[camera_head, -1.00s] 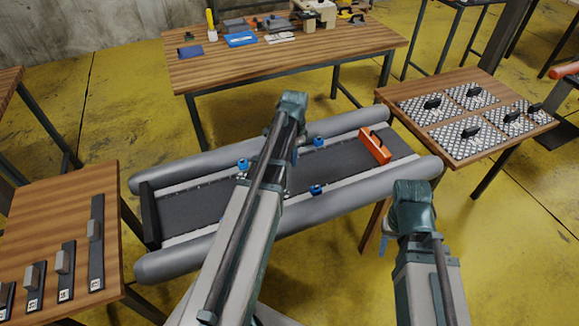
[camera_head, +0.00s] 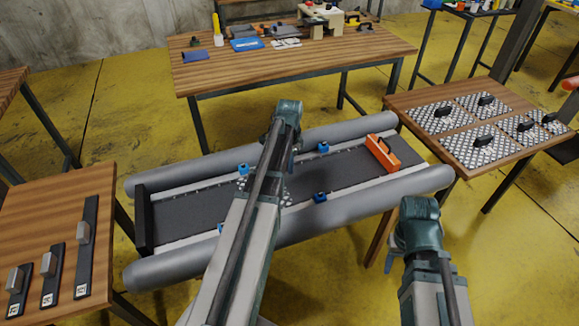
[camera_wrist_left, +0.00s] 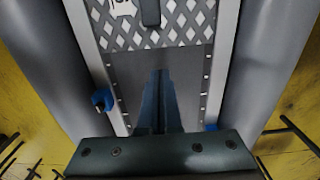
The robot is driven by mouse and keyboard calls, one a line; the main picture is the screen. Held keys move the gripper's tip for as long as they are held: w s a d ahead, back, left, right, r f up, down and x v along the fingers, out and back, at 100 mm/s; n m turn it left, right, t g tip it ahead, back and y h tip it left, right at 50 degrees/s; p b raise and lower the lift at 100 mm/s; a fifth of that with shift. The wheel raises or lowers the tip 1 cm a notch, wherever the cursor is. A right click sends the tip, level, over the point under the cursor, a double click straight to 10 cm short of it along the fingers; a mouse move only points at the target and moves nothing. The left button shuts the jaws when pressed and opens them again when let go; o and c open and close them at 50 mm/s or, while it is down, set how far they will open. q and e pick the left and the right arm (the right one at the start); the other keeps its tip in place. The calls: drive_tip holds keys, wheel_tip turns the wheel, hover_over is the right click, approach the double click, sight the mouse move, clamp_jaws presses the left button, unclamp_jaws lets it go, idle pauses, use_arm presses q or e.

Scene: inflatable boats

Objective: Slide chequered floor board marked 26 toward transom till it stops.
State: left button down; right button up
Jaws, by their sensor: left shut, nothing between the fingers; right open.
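The chequered floor board (camera_head: 285,192) lies in the grey boat, mostly hidden behind my left arm. In the left wrist view the board (camera_wrist_left: 182,28) shows a dark handle and a cut-off label whose number I cannot read. The transom (camera_head: 145,222) is the dark upright panel at the boat's left end. My left gripper (camera_wrist_left: 160,74) is shut and empty over the dark floor, with its tips just short of the board's near edge in the picture; contact cannot be told. My right gripper (camera_head: 405,262) is open beside the boat's right end, its fingers largely hidden.
Grey side tubes (camera_head: 345,218) flank the floor, with blue clamps (camera_head: 320,197) along the edges. An orange block (camera_head: 382,153) sits near the boat's right end. Chequered boards lie on the right table (camera_head: 400,98); dark slats (camera_head: 86,245) on the left table.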

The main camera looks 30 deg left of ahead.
sight(290, 184)
use_arm(q)
wheel_tip(290, 184, down, 6)
drive_tip(key=b, duration=0.4)
drive_tip(key=shift+r+b, duration=0.15)
drive_tip(key=shift+b, duration=0.15)
drive_tip(key=shift+s+a+r+p, duration=0.2)
drive_tip(key=shift+s+a, duration=0.25)
drive_tip(key=shift+s, duration=0.15)
drive_tip(key=shift+s+a+r+p, duration=0.2)
drive_tip(key=shift+s+a, duration=0.25)
drive_tip(key=shift+s, duration=0.15)
drive_tip(key=shift+s+a, duration=0.35)
drive_tip(key=shift+a, duration=0.05)
